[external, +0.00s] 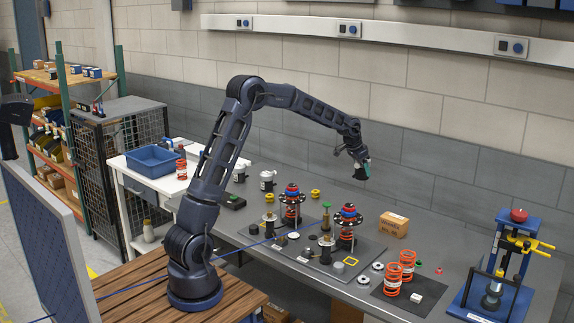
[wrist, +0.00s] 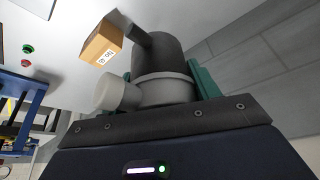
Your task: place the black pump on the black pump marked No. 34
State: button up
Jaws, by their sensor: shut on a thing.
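My gripper (external: 361,164) is raised above the back of the grey workbench, clear of everything on it. It is shut on the black pump (external: 360,175), which hangs small and dark below the wrist. In the wrist view, the green jaws of my gripper (wrist: 166,82) stand on both sides of the black pump (wrist: 157,54). It has a dark cylindrical body, a pale grey band and a pale round side port. I cannot read any No. 34 mark. Small dark upright parts (external: 326,246) stand on the bench plate, but I cannot tell which is the marked pump.
Two spring struts with red and blue tops (external: 347,214) rise from the dark plate. Orange springs (external: 392,278) and a blue press (external: 502,265) are at the right. The space around my gripper is free.

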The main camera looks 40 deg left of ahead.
jog(key=shift+w+a+r, duration=0.1)
jog(key=shift+a+r, duration=0.15)
jog(key=shift+a, duration=0.05)
jog(key=w+a+r+n, duration=0.2)
jog(key=w+a, duration=0.1)
jog(key=a, duration=1.1)
notch_tip(320, 180, up, 7)
jog(key=n+y, duration=0.3)
jog(key=n, duration=0.3)
send_over(268, 171)
jog(key=shift+t, duration=0.4)
jog(key=f, duration=1.9)
jog(key=shift+w+a+f, duration=0.15)
jog(key=shift+w+f, duration=0.05)
jog(key=shift+f, duration=0.1)
jog(key=o, duration=1.4)
jog(key=shift+f, duration=0.15)
jog(key=v, duration=1.2)
jog(key=shift+r, duration=0.25)
